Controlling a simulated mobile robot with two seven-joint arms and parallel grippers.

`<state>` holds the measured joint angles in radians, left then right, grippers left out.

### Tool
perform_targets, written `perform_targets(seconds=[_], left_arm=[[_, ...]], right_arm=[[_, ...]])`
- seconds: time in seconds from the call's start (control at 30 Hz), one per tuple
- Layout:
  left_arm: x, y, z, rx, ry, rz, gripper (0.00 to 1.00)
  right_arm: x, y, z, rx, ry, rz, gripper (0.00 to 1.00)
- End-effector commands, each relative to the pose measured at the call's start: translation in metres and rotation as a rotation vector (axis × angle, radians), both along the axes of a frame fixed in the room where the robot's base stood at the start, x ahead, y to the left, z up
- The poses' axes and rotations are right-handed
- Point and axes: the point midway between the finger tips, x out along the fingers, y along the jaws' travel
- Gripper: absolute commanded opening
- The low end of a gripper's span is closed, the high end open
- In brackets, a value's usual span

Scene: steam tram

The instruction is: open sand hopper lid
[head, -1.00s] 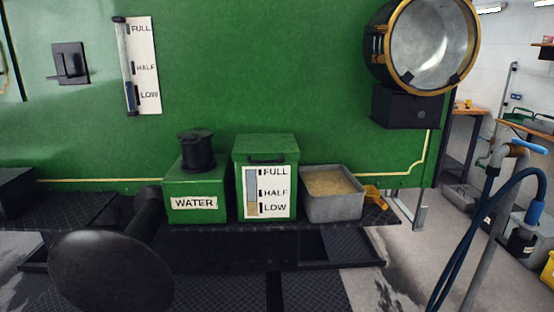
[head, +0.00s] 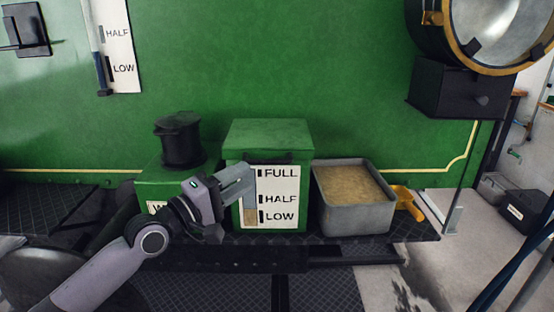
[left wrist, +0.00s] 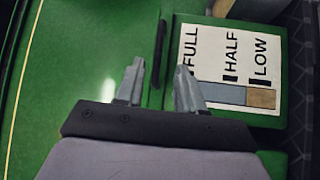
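The sand hopper (head: 232,200) is a green box with a white FULL/HALF/LOW gauge panel on its front. Its green lid (head: 268,130) is down. A dark bar handle (head: 268,158) runs along the lid's front edge; it also shows in the left wrist view (left wrist: 160,52). My left gripper (head: 248,180) is in front of the hopper, over the left part of the gauge panel. In the left wrist view, the two fingers of my left gripper (left wrist: 158,82) are apart and point toward the handle. Nothing is between them. My right gripper is out of view.
A green water box (head: 150,190) with a black cap (head: 180,138) stands left of the hopper. A grey tray of sand (head: 350,220) stands close on the right, with a yellow scoop (head: 405,200) beside it. A big lamp (head: 490,30) hangs at the upper right.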

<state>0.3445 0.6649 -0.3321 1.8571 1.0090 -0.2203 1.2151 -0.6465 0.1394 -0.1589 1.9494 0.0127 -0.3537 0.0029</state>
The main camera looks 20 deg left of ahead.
Motion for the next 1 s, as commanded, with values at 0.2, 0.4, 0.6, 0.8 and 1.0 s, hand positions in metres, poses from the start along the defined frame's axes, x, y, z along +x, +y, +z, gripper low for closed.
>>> perform_targets(seconds=[0.2,0.4,0.6,0.8,1.0], left_arm=[[0.016,-0.009,0.005,-0.006,-0.001,-0.001,0.38],[0.039,-0.022,0.008,-0.005,-0.002,-0.001,0.38],[0.056,-0.031,0.009,-0.003,-0.002,0.000,0.38],[0.061,-0.034,0.009,-0.001,0.000,0.000,0.38],[0.061,-0.035,0.009,-0.001,0.000,0.000,0.38]], right_arm=[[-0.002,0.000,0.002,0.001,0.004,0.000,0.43],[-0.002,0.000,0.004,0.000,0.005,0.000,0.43],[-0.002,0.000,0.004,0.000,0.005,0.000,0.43],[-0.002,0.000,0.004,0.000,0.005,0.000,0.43],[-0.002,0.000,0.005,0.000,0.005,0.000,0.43]])
